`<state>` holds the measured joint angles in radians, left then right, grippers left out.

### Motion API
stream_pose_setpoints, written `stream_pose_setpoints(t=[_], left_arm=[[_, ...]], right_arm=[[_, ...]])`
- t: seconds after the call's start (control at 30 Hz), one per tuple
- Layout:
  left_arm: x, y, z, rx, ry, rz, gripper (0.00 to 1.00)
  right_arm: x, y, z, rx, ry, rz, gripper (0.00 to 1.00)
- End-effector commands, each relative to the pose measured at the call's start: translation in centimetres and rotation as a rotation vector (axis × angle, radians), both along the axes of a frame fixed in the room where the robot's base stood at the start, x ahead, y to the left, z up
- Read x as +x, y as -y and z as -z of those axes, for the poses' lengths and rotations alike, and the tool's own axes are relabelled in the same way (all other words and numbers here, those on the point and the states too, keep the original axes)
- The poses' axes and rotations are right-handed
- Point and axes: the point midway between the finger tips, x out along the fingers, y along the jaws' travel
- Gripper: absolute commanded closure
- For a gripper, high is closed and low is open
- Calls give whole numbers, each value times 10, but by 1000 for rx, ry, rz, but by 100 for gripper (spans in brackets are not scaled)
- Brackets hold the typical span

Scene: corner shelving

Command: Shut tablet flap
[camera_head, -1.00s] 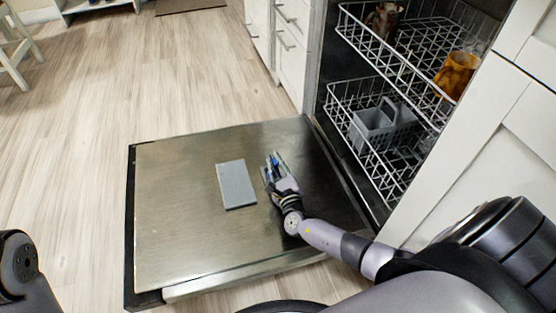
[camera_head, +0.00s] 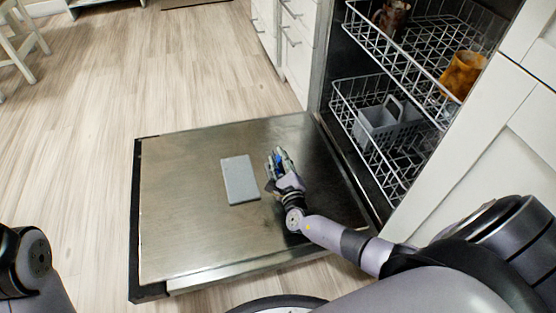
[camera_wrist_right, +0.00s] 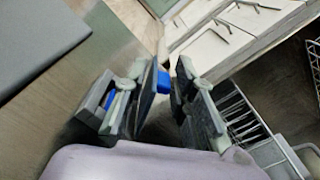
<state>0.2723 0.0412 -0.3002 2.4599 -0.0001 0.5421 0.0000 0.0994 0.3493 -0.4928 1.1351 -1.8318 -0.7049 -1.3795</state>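The tablet flap appears as a flat grey rectangular panel (camera_head: 240,180) on the inside of the lowered dishwasher door (camera_head: 185,225). It looks level with or just above the door surface; I cannot tell whether it is latched. Part of a grey panel also shows at the upper left of the right wrist view (camera_wrist_right: 35,35). My right gripper (camera_head: 278,157) is just right of the flap, low over the door, and appears apart from it. My left gripper is out of view.
The dishwasher's upper rack (camera_head: 425,75) holds a brown cup and an orange cup (camera_head: 462,75). The lower rack (camera_head: 350,98) holds a grey cutlery basket (camera_head: 385,125). White cabinets (camera_head: 297,50) stand behind the door. The floor left of the door is clear.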

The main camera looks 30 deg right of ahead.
Motion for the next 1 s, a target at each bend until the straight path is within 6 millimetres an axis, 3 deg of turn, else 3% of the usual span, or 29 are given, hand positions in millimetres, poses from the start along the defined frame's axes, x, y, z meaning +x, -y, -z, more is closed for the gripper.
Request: stream_pose_setpoints(t=[0.47,1.0], left_arm=[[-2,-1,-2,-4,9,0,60],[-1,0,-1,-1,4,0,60]], right_arm=[[-7,-4,2,3,-3,-5,67],[-103,-26,2,3,-3,-4,67]])
